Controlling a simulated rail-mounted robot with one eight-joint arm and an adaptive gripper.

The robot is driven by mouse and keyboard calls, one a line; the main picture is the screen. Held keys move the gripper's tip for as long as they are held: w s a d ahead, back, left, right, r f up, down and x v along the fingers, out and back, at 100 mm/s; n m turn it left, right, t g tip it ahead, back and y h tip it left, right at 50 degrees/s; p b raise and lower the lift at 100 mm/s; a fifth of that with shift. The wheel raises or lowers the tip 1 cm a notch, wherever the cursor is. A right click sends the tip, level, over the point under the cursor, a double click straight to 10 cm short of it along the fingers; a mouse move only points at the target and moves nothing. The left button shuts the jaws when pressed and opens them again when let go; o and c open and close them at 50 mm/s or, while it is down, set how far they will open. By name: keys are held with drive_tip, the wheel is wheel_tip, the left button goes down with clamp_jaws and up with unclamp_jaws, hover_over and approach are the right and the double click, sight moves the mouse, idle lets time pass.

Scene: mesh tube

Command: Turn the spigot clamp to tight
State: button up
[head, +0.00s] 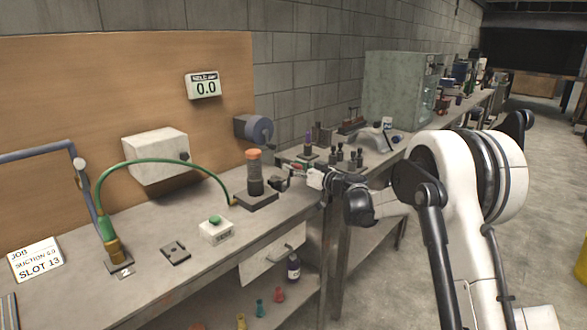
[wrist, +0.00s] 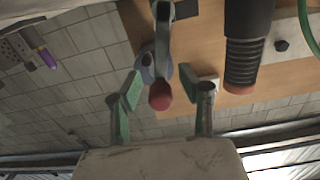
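A dark ribbed tube with an orange top (head: 254,170) stands upright on a flat dark base on the bench. It also shows upside down in the wrist view (wrist: 245,55). Beside it, a grey clamp lever with a red ball tip (wrist: 160,97) shows between my fingers in the wrist view. My gripper (wrist: 165,100) is open, one green-padded finger on each side of the red tip, with gaps visible on both sides. In the head view my gripper (head: 300,174) is at bench height just right of the tube; its fingers are small and partly hidden there.
A green hose (head: 165,162) arches from a brass fitting at left towards the tube's base. A green button box (head: 216,228) sits in front. A card (head: 36,260) reads slot 13. Small dark parts (head: 345,157) stand behind my wrist.

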drive_tip(key=shift+a, duration=0.1)
clamp_jaws()
idle(0.3)
